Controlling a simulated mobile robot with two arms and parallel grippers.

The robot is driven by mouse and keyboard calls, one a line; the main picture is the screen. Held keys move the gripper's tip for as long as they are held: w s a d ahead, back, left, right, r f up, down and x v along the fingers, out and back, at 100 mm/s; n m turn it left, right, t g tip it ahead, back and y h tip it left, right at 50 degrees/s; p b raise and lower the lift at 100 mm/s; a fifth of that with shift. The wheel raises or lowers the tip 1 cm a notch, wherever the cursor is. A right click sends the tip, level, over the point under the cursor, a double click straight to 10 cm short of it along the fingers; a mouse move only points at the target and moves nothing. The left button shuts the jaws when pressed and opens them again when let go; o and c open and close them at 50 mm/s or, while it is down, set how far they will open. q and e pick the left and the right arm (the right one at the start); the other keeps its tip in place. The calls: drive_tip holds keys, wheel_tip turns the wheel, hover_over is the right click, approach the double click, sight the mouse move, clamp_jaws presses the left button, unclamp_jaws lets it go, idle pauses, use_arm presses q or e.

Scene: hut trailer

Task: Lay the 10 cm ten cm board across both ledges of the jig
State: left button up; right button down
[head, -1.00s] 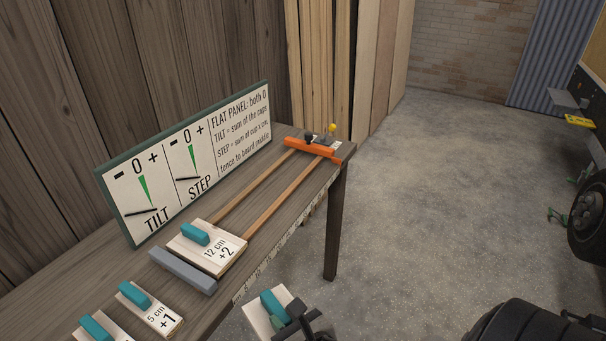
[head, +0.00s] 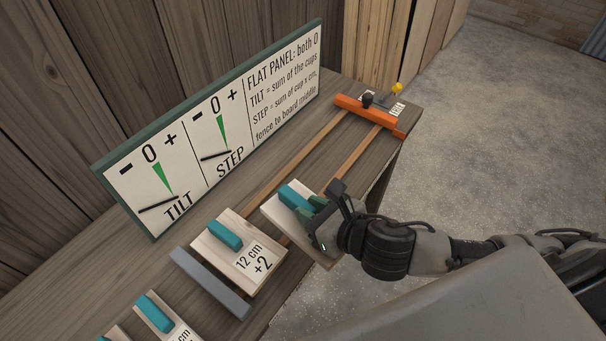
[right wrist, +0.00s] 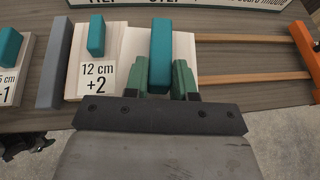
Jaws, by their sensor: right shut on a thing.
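My right gripper (head: 312,208) is shut on the teal handle of a pale board (head: 274,209), which also shows in the right wrist view (right wrist: 134,45). The gripper covers the board's label, so I cannot read it. The board is over the two wooden ledges (head: 288,152) of the jig, right beside the 12 cm +2 board (head: 212,249). I cannot tell whether it touches the ledges or hangs just above them. The 12 cm board lies across the ledges next to the grey fence (head: 210,284).
A TILT/STEP sign (head: 215,125) stands behind. Other boards with teal handles (head: 153,311) lie at the near left.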

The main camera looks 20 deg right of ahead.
sight(304, 200)
drive_tip(key=shift+w+d+r+n+y, duration=0.1)
drive_tip(key=shift+w+r+n+y, duration=0.3)
drive_tip(key=shift+r, duration=0.3)
drive_tip(key=shift+d+r+g+y, duration=0.1)
drive_tip(key=shift+r+g+y, duration=0.1)
drive_tip(key=shift+g+y, duration=0.1)
drive_tip(key=shift+s+n+p, duration=0.1)
drive_tip(key=shift+n+p, duration=0.2)
drive_tip(key=shift+p, duration=0.05)
drive_tip(key=shift+w+a+f, duration=0.1)
drive_tip(key=shift+w+a, duration=0.15)
drive_tip(key=x, duration=0.3)
drive_tip(key=p+x, duration=0.1)
drive_tip(key=shift+w+d+f, duration=0.2)
drive_tip(key=shift+f, duration=0.2)
drive_tip(key=w+f, duration=0.2)
drive_tip(key=w+a+f, duration=0.1)
drive_tip(key=w+f, duration=0.1)
drive_tip(key=f, duration=0.1)
drive_tip(key=w+a+f+p, duration=0.1)
drive_tip(key=w+f, duration=0.1)
drive_tip(key=f, duration=0.1)
drive_tip(key=shift+a, duration=0.2)
use_arm(q)
drive_tip(key=r, duration=0.3)
drive_tip(key=shift+s+d+r, duration=0.2)
drive_tip(key=shift+d, duration=0.05)
